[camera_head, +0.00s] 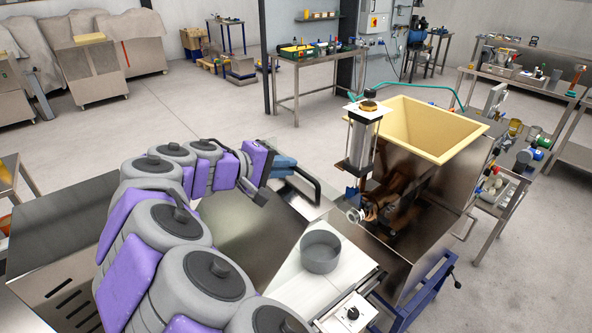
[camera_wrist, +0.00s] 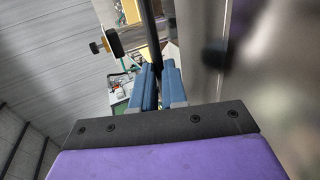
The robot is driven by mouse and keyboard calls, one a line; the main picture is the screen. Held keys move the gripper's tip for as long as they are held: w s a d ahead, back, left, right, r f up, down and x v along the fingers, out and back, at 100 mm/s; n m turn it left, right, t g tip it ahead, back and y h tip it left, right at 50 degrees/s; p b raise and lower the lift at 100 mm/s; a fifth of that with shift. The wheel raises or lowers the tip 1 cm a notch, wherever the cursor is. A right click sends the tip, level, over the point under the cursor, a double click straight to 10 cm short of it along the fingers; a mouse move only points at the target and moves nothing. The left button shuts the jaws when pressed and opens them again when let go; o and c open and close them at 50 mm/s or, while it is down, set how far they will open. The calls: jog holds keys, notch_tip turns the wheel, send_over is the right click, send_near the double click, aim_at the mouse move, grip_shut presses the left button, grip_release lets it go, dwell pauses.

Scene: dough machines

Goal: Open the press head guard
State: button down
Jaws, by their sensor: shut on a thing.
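My gripper (camera_head: 284,168) has blue fingers and is at the end of my grey and purple arm. It is shut on a black bar handle (camera_head: 307,178), which curves out to the right of the fingers. In the wrist view the dark bar (camera_wrist: 152,35) runs up from between the blue fingers (camera_wrist: 160,88). The handle appears to belong to the press head guard, a shiny metal panel (camera_head: 240,238) on the machine below my arm. My arm hides much of this panel, and I cannot tell how far it is open.
A round grey pan (camera_head: 320,252) rests on a pale plate right of the panel. A machine with a cream hopper (camera_head: 425,125) and an upright cylinder (camera_head: 364,135) stands to the right. A control box with a knob (camera_head: 350,312) is at the front.

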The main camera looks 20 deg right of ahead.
jog(key=shift+h, duration=0.4)
jog(key=v, duration=0.3)
jog(key=r+p+v, duration=0.1)
jog(key=v, duration=0.2)
jog(key=shift+s+d+r, duration=0.1)
jog(key=shift+s, duration=0.05)
jog(key=shift+s+a+r+h, duration=0.1)
jog(key=shift+s+a+h, duration=0.1)
jog(key=shift+a, duration=0.2)
jog(key=shift+s+a+r+h, duration=0.1)
jog(key=shift+a+h, duration=0.1)
jog(key=shift+a, duration=0.15)
jog(key=c, duration=1.5)
grip_release()
jog(key=shift+a, duration=0.15)
jog(key=o, duration=0.3)
jog(key=shift+s+a+r+t, duration=0.15)
jog(key=shift+a+t, duration=0.15)
jog(key=shift+o, duration=0.2)
jog(key=shift+a, duration=0.1)
